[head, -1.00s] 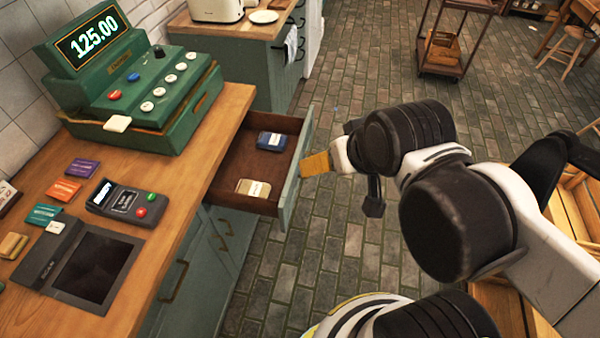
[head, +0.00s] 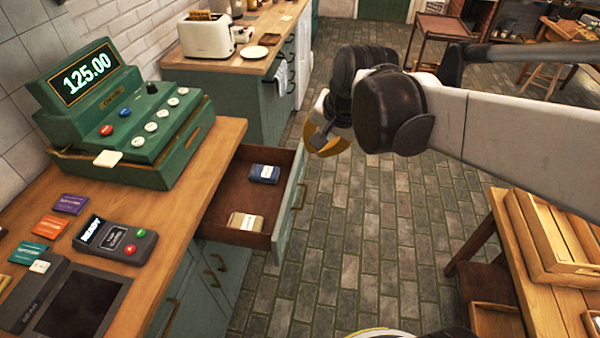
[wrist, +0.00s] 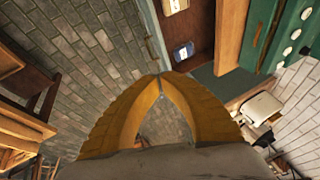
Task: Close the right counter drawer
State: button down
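The right counter drawer (head: 258,198) is pulled out from the wooden counter, with its green front facing right. It holds a blue packet (head: 264,173) and a tan packet (head: 246,221). My gripper (head: 310,148) is in the air just beyond the drawer's far front corner, apart from the drawer as far as the head view shows. In the wrist view my yellow fingers (wrist: 158,78) meet at their tips with nothing held. The drawer (wrist: 202,40) appears there just above and right of the fingertips, with the blue packet (wrist: 183,51) inside.
A green cash register (head: 125,130), a card reader (head: 115,238) and several coloured cards stand on the counter (head: 190,200). A second counter with a toaster (head: 207,38) is behind. A wooden table with crates (head: 510,240) is at right. The brick floor between is clear.

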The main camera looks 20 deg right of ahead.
jog(key=w+d+f+m+g+y, duration=0.1)
jog(key=w+d+f+m, duration=0.15)
jog(key=w, duration=0.25)
jog(key=w+d+f+m, duration=0.2)
jog(key=w+f+m, duration=0.1)
jog(key=w, duration=0.2)
jog(key=w+d+f+m+g+y+b, duration=0.1)
jog(key=w+d+f+m, duration=0.25)
jog(key=f, duration=0.35)
jog(key=w+d+f+m, duration=0.2)
jog(key=w+f+m, duration=0.15)
jog(key=f, duration=0.35)
jog(key=w+d+f+m+g+y+b, duration=0.1)
jog(key=w+d+f+m, duration=0.25)
jog(key=f, duration=0.45)
jog(key=w+a+f+b, duration=0.3)
jog(key=a+f+b, duration=0.1)
jog(key=a+f, duration=0.3)
jog(key=shift+w+f, duration=0.3)
jog(key=shift+f, duration=0.6)
jog(key=shift+a, duration=0.1)
jog(key=b, duration=0.1)
send_over(249, 179)
jog(key=shift+a, duration=0.2)
jog(key=shift+s+d, duration=0.1)
